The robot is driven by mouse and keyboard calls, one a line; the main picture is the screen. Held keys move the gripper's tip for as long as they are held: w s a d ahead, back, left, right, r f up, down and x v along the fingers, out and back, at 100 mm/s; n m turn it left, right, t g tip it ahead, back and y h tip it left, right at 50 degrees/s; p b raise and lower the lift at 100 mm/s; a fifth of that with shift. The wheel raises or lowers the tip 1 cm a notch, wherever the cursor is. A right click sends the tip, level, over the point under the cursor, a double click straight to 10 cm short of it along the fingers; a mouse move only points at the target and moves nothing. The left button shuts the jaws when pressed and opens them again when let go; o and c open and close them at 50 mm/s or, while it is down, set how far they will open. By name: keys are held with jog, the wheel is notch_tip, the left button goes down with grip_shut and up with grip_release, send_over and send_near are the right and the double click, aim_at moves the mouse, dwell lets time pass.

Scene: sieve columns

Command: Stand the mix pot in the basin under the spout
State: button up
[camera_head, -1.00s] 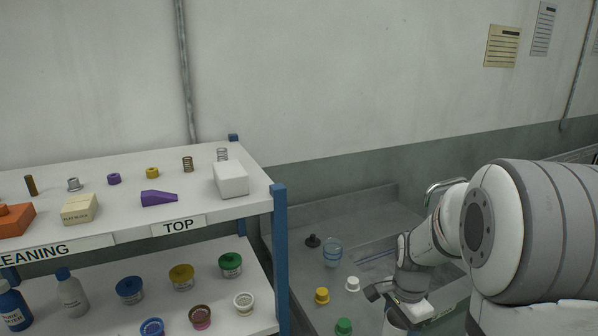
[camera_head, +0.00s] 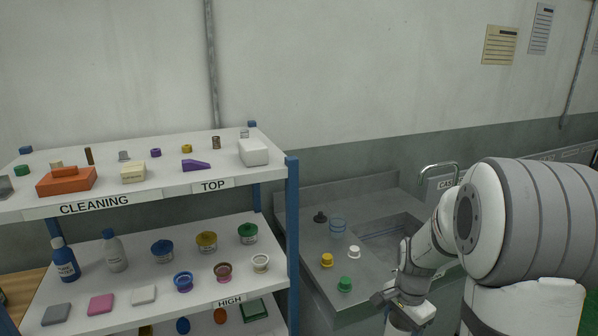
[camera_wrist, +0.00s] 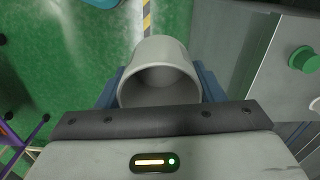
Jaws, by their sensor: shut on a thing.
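The mix pot (camera_wrist: 160,58) is a pale grey, round, open-topped vessel, seen from above in the wrist view. It looks empty inside. My gripper (camera_wrist: 160,88) is shut on it, with a blue finger on each side. In the head view my gripper (camera_head: 396,303) is in front of the sink counter, low at the bottom edge, and the pot is mostly hidden or cut off there. The basin (camera_head: 378,226) is sunk in the grey counter, partly hidden by my arm. The curved spout (camera_head: 438,166) rises behind it.
On the counter (camera_head: 312,262) stand a clear cup (camera_head: 337,227), a dark stopper (camera_head: 320,217), and yellow (camera_head: 327,260), white (camera_head: 354,252) and green (camera_head: 345,284) caps. A loaded shelf rack (camera_head: 292,240) stands left. Green floor (camera_wrist: 60,60) lies below the pot.

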jog(key=w+a+f+n, duration=0.5)
jog(key=a+f+n, duration=0.3)
jog(key=f+n, duration=0.4)
jog(key=shift+f, duration=0.15)
jog(key=shift+a, duration=0.2)
